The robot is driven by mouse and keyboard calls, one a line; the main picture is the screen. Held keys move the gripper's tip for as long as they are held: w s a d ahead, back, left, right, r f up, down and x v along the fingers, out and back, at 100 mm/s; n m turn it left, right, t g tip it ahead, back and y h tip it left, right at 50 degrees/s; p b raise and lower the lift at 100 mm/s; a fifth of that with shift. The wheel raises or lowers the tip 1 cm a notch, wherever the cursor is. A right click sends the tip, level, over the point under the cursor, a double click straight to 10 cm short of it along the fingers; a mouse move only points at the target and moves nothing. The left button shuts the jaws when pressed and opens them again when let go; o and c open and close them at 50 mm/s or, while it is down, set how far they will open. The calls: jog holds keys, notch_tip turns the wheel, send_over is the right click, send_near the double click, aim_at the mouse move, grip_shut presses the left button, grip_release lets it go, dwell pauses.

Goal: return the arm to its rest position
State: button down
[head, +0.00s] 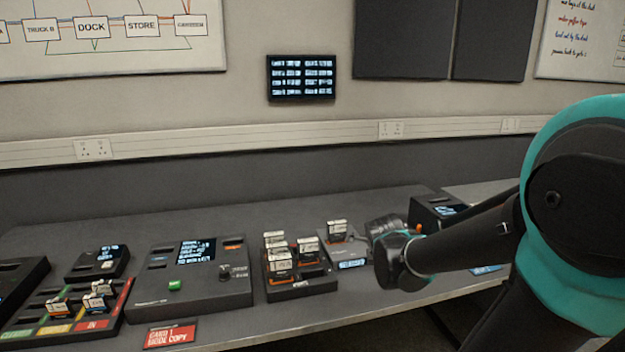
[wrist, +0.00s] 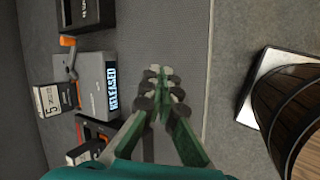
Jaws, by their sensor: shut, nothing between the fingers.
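My gripper (head: 383,232) is at the end of my dark and teal arm, which reaches in from the right over the bench in the head view. In the wrist view my gripper (wrist: 160,75) has its green fingers drawn together at the tips, with nothing between them. It is beside a grey device (wrist: 92,70) whose screen reads "RELEASED". In the head view this grey device (head: 346,250) is just left of the gripper, with a white-labelled cartridge (head: 337,230) at its back. The gripper appears apart from the device.
A rack (head: 300,287) with several cartridges, a console (head: 195,290) and a colour-marked tray (head: 105,318) stand left on the bench. A dark box (head: 432,208) is behind the arm. A wooden barrel (wrist: 297,110) shows right in the wrist view. The bench's back strip looks clear.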

jog(key=s+a+f+m+g+y, duration=0.1)
jog(key=s+a+f+m+y, duration=0.1)
jog(key=s+f+m, duration=0.5)
jog(key=s+m, duration=0.6)
jog(key=m, duration=0.4)
jog(key=shift+a+f+g+y, duration=0.15)
jog(key=shift+a+g+y, duration=0.15)
jog(key=shift+g, duration=0.1)
